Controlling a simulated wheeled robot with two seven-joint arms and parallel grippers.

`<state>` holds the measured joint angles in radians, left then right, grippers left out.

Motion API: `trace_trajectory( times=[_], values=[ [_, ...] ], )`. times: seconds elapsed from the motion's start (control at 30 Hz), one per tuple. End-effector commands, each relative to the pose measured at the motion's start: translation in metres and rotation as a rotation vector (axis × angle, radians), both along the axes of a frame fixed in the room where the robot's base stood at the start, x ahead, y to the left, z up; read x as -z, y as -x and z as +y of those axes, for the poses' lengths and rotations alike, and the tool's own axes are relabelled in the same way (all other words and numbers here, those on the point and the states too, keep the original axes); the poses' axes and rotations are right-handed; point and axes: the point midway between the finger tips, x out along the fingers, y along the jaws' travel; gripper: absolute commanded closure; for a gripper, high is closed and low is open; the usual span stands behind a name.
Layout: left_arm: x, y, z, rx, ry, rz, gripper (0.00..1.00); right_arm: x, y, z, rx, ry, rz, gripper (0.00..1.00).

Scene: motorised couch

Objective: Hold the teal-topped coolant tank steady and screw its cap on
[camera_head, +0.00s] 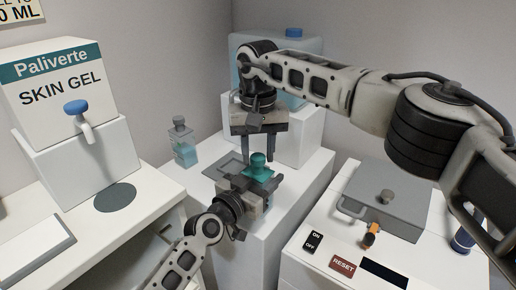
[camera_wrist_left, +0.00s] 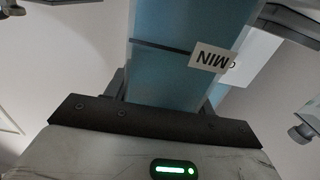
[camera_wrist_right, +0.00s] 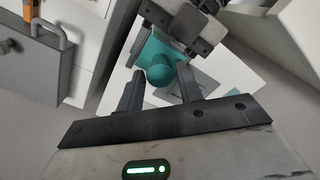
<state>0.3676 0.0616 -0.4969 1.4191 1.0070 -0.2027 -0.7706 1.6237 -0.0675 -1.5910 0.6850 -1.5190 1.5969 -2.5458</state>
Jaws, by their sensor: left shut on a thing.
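The teal-topped coolant tank (camera_head: 263,177) stands on the white counter. Its blue body with a MIN label fills the left wrist view (camera_wrist_left: 180,70). My left gripper (camera_head: 250,200) is shut on the tank's body from the front. A teal cap (camera_head: 257,163) sits at the tank's top; it also shows in the right wrist view (camera_wrist_right: 160,72). I cannot tell how far it is threaded. My right gripper (camera_head: 259,156) points down from above, its fingers open on either side of the cap. A gap shows between the cap and each finger in the right wrist view.
A grey-capped bottle (camera_head: 184,145) stands left of the tank. A large blue-capped reservoir (camera_head: 310,50) is behind my right arm. A grey lidded box (camera_head: 385,195) and the RESET button (camera_head: 343,265) are at right. A skin gel dispenser (camera_head: 75,105) is at left.

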Motion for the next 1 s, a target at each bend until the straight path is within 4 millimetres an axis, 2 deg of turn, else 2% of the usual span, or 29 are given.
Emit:
trace_trajectory(
  times=[0.03,0.1,0.3,0.43,0.57,1.0],
  values=[
    [0.0003,-0.0001,0.0003,0.000,-0.001,-0.001,1.00,-0.0002,-0.0001,-0.0001,0.000,0.000,0.000,0.79],
    [0.0003,-0.0001,0.0003,0.000,0.000,0.000,1.00,-0.0003,0.0000,0.0000,0.000,0.000,0.000,0.98],
    [0.0002,-0.0001,0.0003,-0.001,0.000,0.000,1.00,-0.0005,-0.0001,0.0000,0.007,0.000,0.000,0.99],
    [0.0002,-0.0001,0.0003,-0.001,0.000,0.000,1.00,-0.0005,-0.0001,0.0000,0.130,0.000,0.000,0.99],
    [0.0002,-0.0001,0.0003,-0.001,0.000,0.000,1.00,-0.0003,0.0000,0.0001,0.420,0.000,0.000,0.99],
    [0.0003,-0.0002,0.0004,-0.001,0.000,0.000,1.00,0.0005,-0.0001,0.0002,1.540,0.000,0.000,0.99]
  ],
)
